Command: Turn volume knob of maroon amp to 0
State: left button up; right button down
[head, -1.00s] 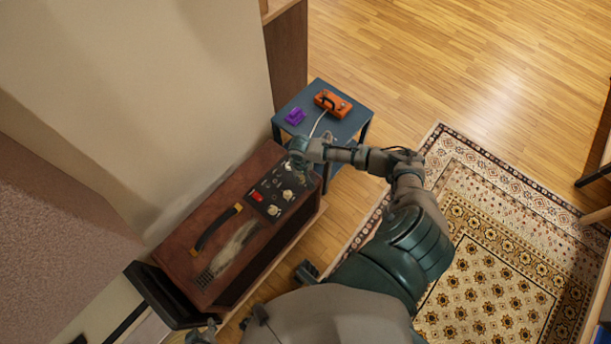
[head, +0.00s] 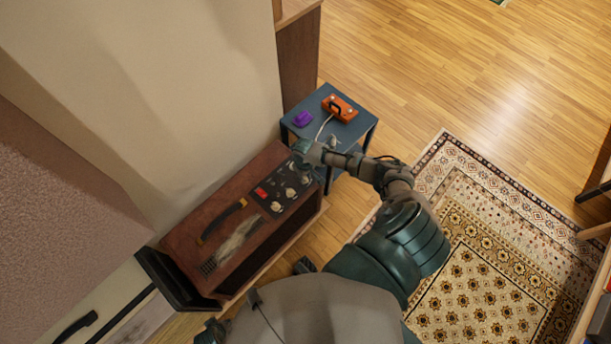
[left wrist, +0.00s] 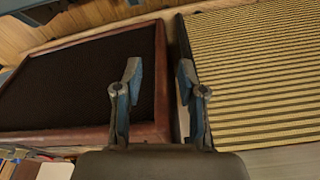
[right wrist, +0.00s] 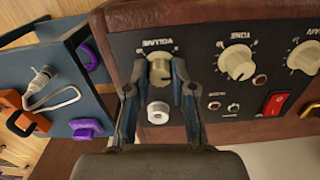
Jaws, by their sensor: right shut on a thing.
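The maroon amp (head: 180,243) stands by the wall in the head view, its dark control panel (head: 268,203) facing up. In the right wrist view, the cream volume knob (right wrist: 159,70) sits under the "VOLUME" label, between the fingers of my right gripper (right wrist: 155,80). That gripper is shut on the knob. In the head view, my right gripper (head: 303,151) covers the panel's far end, hiding the knob. The knob's pointer and setting are not clear. My left gripper (left wrist: 158,72) is open and empty, in front of a dark speaker grille (left wrist: 80,75) with a maroon frame.
Tone and gain-side knobs (right wrist: 238,62) and a red switch (right wrist: 276,103) are close beside the volume knob. A blue side table (head: 322,108) holds an orange pedal (head: 340,107) and a purple object (head: 303,118). A patterned rug (head: 490,270) covers the floor at right.

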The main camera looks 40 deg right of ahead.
jog(key=n+p, duration=0.1)
jog(key=n, duration=0.2)
jog(key=shift+s, duration=0.15)
jog(key=shift+n, duration=0.8)
jog(key=n, duration=0.3)
jog(key=shift+p, duration=0.35)
jog(key=shift+d+n, duration=0.1)
jog(key=shift+n, duration=0.7)
pick_arm(q)
jog(key=f, duration=0.1)
jog(key=s+f, duration=0.1)
jog(key=f, duration=0.1)
jog(key=s+f, duration=0.1)
jog(key=f, duration=0.1)
jog(key=shift+a+f, duration=0.1)
jog(key=shift+a, duration=0.1)
pick_arm(e)
jog(key=shift+n, duration=0.3)
pick_arm(q)
jog(key=shift+s+f, duration=0.1)
jog(key=shift+s, duration=0.05)
